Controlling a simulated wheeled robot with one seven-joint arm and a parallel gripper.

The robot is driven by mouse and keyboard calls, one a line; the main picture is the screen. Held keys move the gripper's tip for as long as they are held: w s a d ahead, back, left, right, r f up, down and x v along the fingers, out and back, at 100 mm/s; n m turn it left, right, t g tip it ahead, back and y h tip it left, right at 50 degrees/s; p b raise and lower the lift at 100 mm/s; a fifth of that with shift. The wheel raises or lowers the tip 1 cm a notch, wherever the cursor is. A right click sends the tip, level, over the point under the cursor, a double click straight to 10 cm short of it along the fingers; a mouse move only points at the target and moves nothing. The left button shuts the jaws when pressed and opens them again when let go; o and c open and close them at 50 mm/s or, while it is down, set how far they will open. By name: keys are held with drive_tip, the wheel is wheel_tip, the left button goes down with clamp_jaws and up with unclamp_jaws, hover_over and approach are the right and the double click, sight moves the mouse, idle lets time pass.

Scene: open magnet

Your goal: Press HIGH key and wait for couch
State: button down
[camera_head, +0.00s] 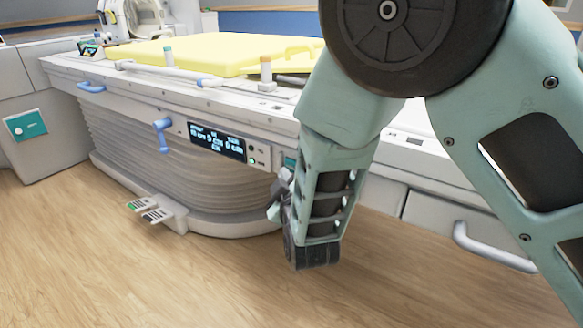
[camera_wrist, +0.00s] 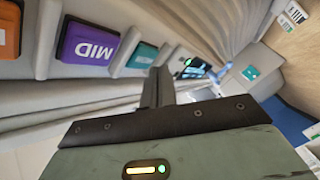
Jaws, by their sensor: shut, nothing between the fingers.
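The couch (camera_head: 150,85) has a pale base with grey bellows below. Its side panel carries a row of coloured keys, seen close in the wrist view: a purple MID key (camera_wrist: 88,42), a teal key (camera_wrist: 132,58) to its right, and an orange-brown key (camera_wrist: 9,28) cut by the left edge. No HIGH label is readable. A teal patch (camera_head: 290,159) shows beside my arm in the head view. My gripper (camera_wrist: 158,80) is shut and empty; its fingertips appear just below and right of the teal key, with no clear contact. My arm mostly hides the key row in the head view.
A lit display (camera_head: 216,140) sits on the couch side, left of my arm. A yellow mattress (camera_head: 215,52) lies on top. Blue handles (camera_head: 162,134) and foot pedals (camera_head: 150,210) stick out. The wooden floor (camera_head: 120,275) in front is clear.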

drive_tip(key=shift+w+d, duration=0.25)
drive_tip(key=shift+w, duration=0.1)
